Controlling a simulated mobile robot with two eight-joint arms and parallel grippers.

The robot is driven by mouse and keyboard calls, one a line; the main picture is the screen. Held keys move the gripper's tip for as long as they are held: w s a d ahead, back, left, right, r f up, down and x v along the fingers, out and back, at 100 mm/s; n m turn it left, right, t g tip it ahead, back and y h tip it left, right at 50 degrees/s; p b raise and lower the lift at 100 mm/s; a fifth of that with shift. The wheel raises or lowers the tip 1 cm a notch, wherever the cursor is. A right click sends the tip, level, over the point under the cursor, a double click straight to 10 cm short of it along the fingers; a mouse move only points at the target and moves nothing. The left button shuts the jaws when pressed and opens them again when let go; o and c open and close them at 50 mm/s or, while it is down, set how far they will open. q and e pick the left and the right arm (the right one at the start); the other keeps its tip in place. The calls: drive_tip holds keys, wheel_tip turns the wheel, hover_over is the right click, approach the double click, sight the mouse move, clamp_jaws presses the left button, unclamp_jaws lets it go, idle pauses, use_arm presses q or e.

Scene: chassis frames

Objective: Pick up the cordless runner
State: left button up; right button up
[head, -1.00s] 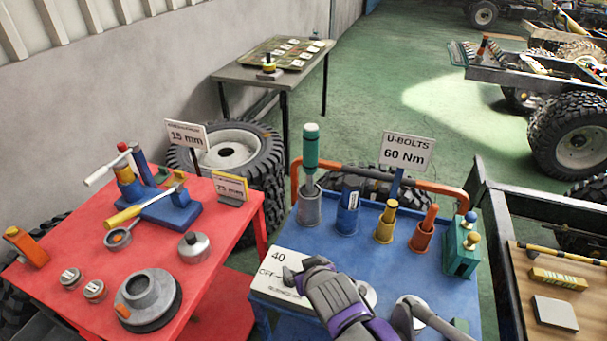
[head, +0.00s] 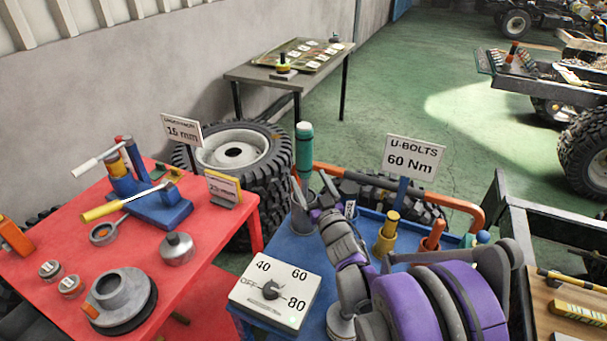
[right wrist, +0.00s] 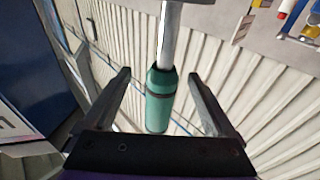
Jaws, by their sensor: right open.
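The cordless runner appears to be the upright tool with a green body (head: 304,147), standing in a grey cup (head: 301,218) at the back left of the blue cart (head: 290,250). In the right wrist view, its green body (right wrist: 158,100) and a pale shaft lie between my two spread fingers, with a gap on each side. My right gripper (head: 312,204) is open and empty beside the tool's lower part and the cup, partly hiding the cup. It also shows in the right wrist view (right wrist: 165,95). My left gripper is not in view.
A U-bolts sign (head: 412,158) and orange rail (head: 462,206) edge the cart's back. A dial box (head: 262,305) sits in front. A red table (head: 215,255) is left.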

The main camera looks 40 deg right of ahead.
drive_tip(key=x, duration=0.6)
drive_tip(key=shift+w+a+r+p, duration=0.2)
drive_tip(key=shift+w+r+p, duration=0.1)
drive_tip(key=shift+w+p, duration=0.1)
drive_tip(key=shift+s, duration=0.1)
clamp_jaws()
